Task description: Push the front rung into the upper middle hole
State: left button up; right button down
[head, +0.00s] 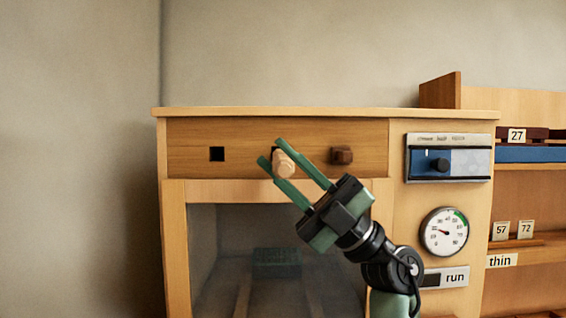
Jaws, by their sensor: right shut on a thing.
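My right gripper (270,151) reaches up from the lower right, its two green fingers tilted toward the upper left. It is shut on the front rung (283,164), a short pale wooden peg held between the fingers. The rung is in front of the wooden upper panel (250,135), at the upper middle hole. Only a dark edge of that hole shows beside the rung and a finger. I cannot tell whether the rung's far end is inside the hole. My left gripper is not in view.
A dark brown peg (342,155) sticks out at the right. Below is a glazed compartment (240,235). A blue control unit (448,158), a dial (444,232) and shelves (525,270) stand right.

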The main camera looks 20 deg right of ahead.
jog(key=shift+w+d, duration=0.2)
jog(key=shift+w, duration=0.5)
jog(key=shift+w+d, duration=0.2)
jog(key=shift+w, duration=0.45)
dwell(0.3)
jog(key=shift+w+d, duration=0.1)
jog(key=shift+w, duration=0.2)
jog(key=shift+w+d, duration=0.25)
jog(key=shift+w, duration=0.6)
jog(key=c, duration=1.2)
grip_release()
jog(key=shift+o, duration=0.2)
